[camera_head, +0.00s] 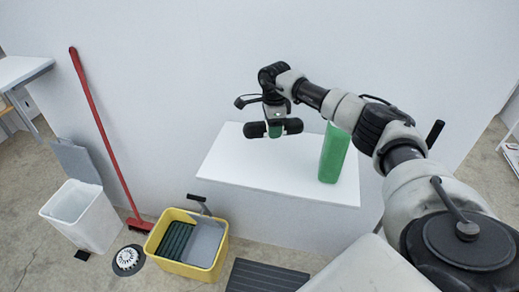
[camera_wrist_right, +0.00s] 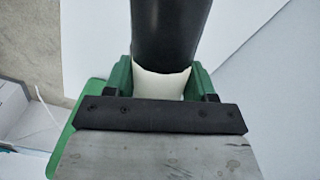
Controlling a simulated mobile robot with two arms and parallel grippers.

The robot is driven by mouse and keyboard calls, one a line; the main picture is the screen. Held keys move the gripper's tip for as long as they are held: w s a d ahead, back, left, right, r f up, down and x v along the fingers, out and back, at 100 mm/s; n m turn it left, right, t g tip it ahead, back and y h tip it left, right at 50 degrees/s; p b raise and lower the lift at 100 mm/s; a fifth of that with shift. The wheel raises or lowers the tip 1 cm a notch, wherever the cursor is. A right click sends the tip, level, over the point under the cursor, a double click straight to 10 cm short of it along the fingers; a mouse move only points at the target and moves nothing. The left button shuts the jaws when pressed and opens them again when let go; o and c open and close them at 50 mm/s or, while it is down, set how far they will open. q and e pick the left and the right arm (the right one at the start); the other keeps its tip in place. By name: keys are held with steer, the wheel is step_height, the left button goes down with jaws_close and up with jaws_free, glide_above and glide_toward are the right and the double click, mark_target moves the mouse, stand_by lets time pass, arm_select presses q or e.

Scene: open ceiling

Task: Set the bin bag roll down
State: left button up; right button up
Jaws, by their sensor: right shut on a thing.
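My right gripper (camera_head: 274,131) is shut around the middle of the bin bag roll (camera_head: 293,126). The roll is black and held crosswise, its dark ends sticking out on both sides of the green fingers. In the right wrist view the black roll (camera_wrist_right: 170,30) with a pale band shows between the green fingers (camera_wrist_right: 161,82). My left gripper is not in view.
A tall green container (camera_head: 334,155) stands on the table's right part; the table between is bare. A wall stands behind the table.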

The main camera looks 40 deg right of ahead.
steer(key=b, duration=0.2)
glide_above(250, 160)
step_height(250, 160, down, 5)
steer(key=shift+r, duration=0.2)
step_height(250, 160, down, 4)
steer(key=shift+f+b, duration=0.15)
steer(key=shift+b, duration=0.9)
steer(key=o, duration=0.6)
steer(key=shift+s, duration=0.1)
steer(key=o, duration=0.5)
steer(key=shift+c, duration=0.2)
